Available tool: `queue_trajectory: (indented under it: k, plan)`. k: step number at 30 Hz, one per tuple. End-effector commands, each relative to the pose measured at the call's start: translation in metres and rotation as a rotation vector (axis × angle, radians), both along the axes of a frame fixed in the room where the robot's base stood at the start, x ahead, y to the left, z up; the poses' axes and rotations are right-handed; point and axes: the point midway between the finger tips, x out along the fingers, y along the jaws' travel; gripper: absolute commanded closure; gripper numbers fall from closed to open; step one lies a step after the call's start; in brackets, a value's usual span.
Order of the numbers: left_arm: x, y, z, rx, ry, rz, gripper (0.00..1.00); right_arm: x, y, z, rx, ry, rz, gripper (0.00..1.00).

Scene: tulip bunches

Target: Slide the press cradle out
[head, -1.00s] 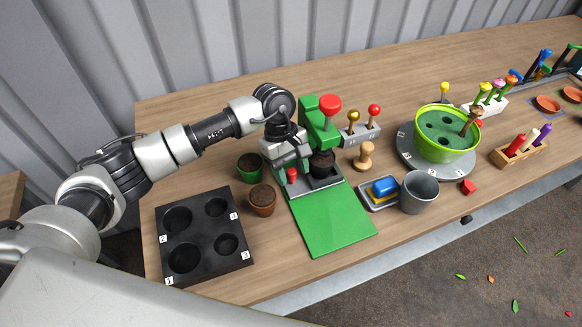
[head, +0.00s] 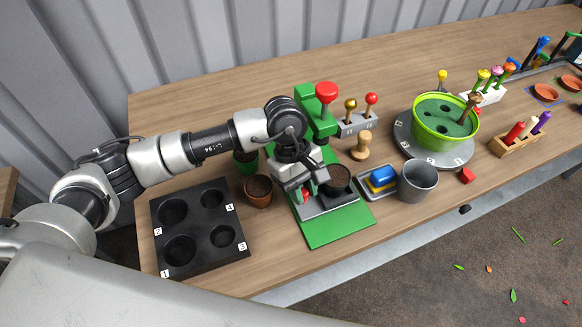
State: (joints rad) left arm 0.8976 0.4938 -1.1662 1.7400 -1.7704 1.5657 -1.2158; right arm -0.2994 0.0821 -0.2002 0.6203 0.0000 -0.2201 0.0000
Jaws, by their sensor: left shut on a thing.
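The green press (head: 312,97) with a red-topped lever (head: 326,92) stands near the middle of the table. Its cradle (head: 312,211), a grey and black plate, lies out in front of the press on the green base (head: 338,230). A dark soil-filled pot (head: 338,178) sits upright in the cradle. My left gripper (head: 304,190) is over the cradle's left part, shut on its red knob (head: 308,193), which is mostly hidden by the fingers. My right gripper is not in view.
A black tray (head: 199,245) with numbered holes and a brown pot (head: 258,190) lie left of the cradle. A green pot (head: 245,160) is partly behind my arm. A sponge tray (head: 377,189) and grey cup (head: 417,181) stand close on the right. Green base remains clear in front.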

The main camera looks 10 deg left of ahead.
Motion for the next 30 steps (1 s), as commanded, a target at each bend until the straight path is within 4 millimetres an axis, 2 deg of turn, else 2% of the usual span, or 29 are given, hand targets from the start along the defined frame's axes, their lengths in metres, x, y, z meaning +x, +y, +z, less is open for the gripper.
queue_trajectory:
  k: [3, 6, 17, 18, 22, 30]
  plan:
    - [-0.022, -0.015, -0.002, -0.002, -0.001, -0.006, 1.00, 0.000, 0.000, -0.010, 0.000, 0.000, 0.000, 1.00]
    - [-0.032, -0.022, -0.001, -0.001, -0.001, -0.001, 1.00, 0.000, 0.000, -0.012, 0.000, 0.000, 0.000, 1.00]
    - [-0.036, -0.024, 0.000, 0.001, -0.001, 0.002, 1.00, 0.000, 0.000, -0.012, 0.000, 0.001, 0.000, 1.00]
    - [-0.036, -0.024, 0.001, 0.001, -0.001, 0.002, 0.71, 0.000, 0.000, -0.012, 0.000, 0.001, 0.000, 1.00]
    - [-0.036, -0.023, 0.001, 0.001, -0.001, 0.002, 0.51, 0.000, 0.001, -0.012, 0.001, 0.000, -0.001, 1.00]
    - [-0.035, -0.023, 0.001, 0.000, -0.001, 0.001, 0.50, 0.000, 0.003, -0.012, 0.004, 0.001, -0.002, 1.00]
